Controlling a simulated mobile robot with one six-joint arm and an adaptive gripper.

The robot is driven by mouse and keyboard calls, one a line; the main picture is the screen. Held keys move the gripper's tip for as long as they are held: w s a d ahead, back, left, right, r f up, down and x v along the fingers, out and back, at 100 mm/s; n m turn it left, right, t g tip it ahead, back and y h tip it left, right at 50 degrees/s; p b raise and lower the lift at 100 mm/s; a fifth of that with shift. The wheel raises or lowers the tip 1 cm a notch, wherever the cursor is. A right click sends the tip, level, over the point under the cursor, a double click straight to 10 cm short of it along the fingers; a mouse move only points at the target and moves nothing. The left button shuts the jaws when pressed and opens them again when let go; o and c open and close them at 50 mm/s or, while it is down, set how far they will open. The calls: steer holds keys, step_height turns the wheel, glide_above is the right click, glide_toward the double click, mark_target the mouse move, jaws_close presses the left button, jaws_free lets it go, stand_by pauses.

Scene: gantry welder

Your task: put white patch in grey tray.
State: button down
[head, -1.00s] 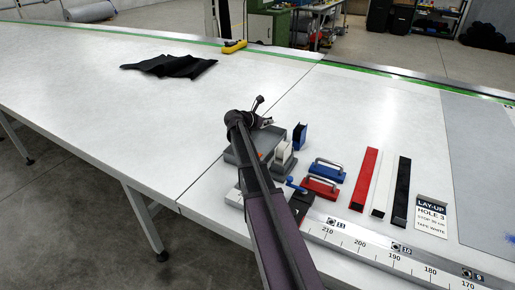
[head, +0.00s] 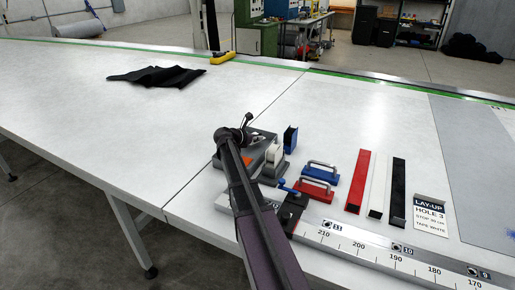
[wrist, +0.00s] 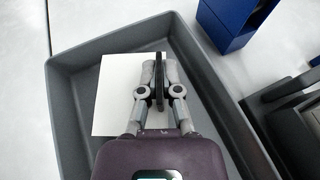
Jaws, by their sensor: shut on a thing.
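The grey tray (wrist: 95,57) fills much of the wrist view, its walls around my gripper. In the head view part of the tray (head: 266,138) shows behind my arm. The white patch (wrist: 115,108) is a flat, pale square inside the tray's outline in the wrist view, under my fingers. My gripper (wrist: 160,70) is shut on the white patch, its two fingers together over the patch's right part. How far the patch is above the tray floor I cannot tell. In the head view my gripper (head: 240,133) is over the tray area, and the patch is hidden.
A blue holder (head: 291,138) and a white-and-grey one (head: 274,158) stand right of the tray. Blue (head: 320,171) and red (head: 312,192) handled blocks and red, white and black strips lie further right. A black cloth (head: 155,76) lies far left. The left table is mostly clear.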

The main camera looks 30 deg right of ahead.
mark_target(258, 149)
stand_by(0.3)
steer(key=shift+f+b, duration=1.9)
steer(key=shift+f, duration=0.1)
steer(key=c, duration=0.8)
jaws_free()
steer(key=shift+r, duration=0.25)
steer(key=p+v, duration=0.4)
steer(key=v, duration=0.6)
steer(key=shift+s+a, duration=0.15)
steer(key=shift+a, duration=0.15)
steer(key=shift+a+r+p, duration=0.2)
steer(key=shift+a+p, duration=0.2)
steer(key=shift+a, duration=0.3)
